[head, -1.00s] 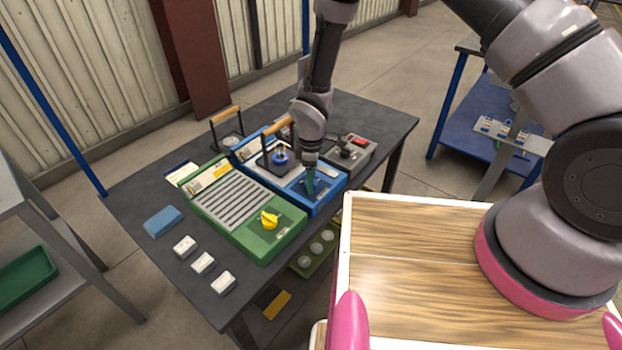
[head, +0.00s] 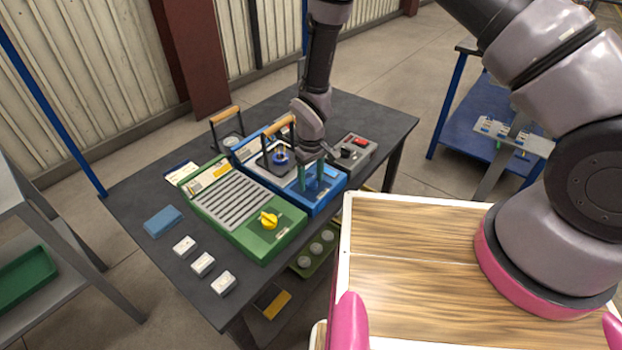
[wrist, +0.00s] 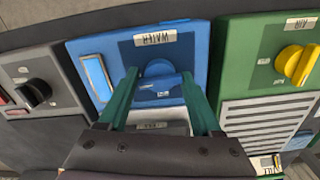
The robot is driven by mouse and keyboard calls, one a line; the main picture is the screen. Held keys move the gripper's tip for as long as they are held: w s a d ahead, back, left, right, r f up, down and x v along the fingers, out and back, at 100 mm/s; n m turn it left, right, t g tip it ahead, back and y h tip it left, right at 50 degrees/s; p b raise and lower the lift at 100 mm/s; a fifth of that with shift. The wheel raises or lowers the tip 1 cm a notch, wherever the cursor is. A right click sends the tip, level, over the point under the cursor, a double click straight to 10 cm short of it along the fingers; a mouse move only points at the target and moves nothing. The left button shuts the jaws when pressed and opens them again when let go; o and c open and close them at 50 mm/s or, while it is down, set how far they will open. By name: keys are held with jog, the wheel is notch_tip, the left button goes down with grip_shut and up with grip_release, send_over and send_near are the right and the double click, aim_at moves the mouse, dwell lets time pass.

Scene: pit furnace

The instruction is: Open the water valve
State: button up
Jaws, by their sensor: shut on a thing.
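The water valve is a blue knob with a bar handle (wrist: 157,88) on a blue panel (wrist: 200,45) labelled WATER, upside down in the wrist view. The bar lies crosswise in that view. My gripper (wrist: 158,76) has its green fingers at the two ends of the bar and is shut on it. In the head view my gripper (head: 312,178) points down over the front part of the blue unit (head: 330,205), and its fingers mostly hide the knob.
A green unit with a yellow knob (head: 268,220) stands to the left, labelled AIR in the wrist view. A grey unit with a black knob (head: 347,152) and red switch stands to the right.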

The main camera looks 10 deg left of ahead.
aim_at(311, 179)
jog(key=shift+m, duration=0.3)
dwell(0.4)
jog(key=o, duration=1.1)
notch_tip(311, 179, up, 11)
jog(key=shift+f, duration=0.1)
